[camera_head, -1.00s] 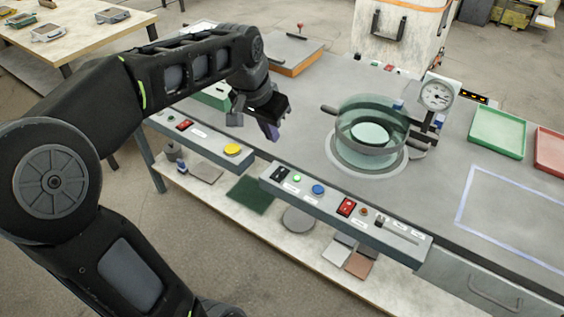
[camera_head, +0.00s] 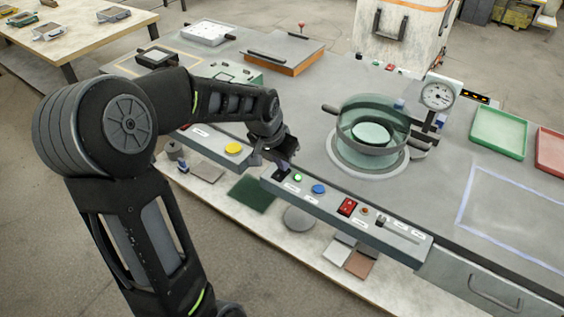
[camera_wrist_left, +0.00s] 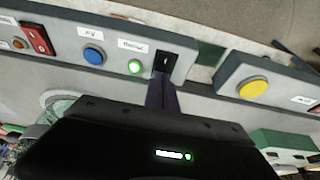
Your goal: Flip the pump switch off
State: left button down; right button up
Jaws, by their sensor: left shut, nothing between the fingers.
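A black rocker switch (camera_head: 281,174) sits at the left end of the front control panel (camera_head: 330,213). It also shows in the left wrist view (camera_wrist_left: 166,60), beside a green lamp (camera_wrist_left: 135,67) that looks lit. My left gripper (camera_head: 284,162) is shut and empty, its fingertips right at this black switch; I cannot tell whether they touch it. The fingers (camera_wrist_left: 161,90) point at it in the left wrist view and cover its lower part. A red rocker switch (camera_head: 347,207) sits farther right on the panel. The labels are too small to tell which one is the pump switch.
A blue button (camera_head: 319,189) is on the same panel, and a yellow button (camera_head: 233,149) is on the panel to the left. A glass vessel (camera_head: 372,133) with a gauge (camera_head: 437,95) stands behind. Green (camera_head: 499,131) and red (camera_head: 551,150) trays lie at right.

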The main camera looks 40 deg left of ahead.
pick_arm(q)
jog(key=shift+f, duration=0.25)
jog(key=shift+w+f+b, duration=0.2)
jog(key=shift+f+b, duration=0.2)
jog(key=shift+b, duration=0.1)
jog(key=shift+s+r, duration=0.1)
jog(key=shift+r, duration=0.15)
jog(key=shift+s+f, duration=0.1)
jog(key=shift+s, duration=0.15)
jog(key=shift+s+d, duration=0.1)
jog(key=shift+s, duration=0.55)
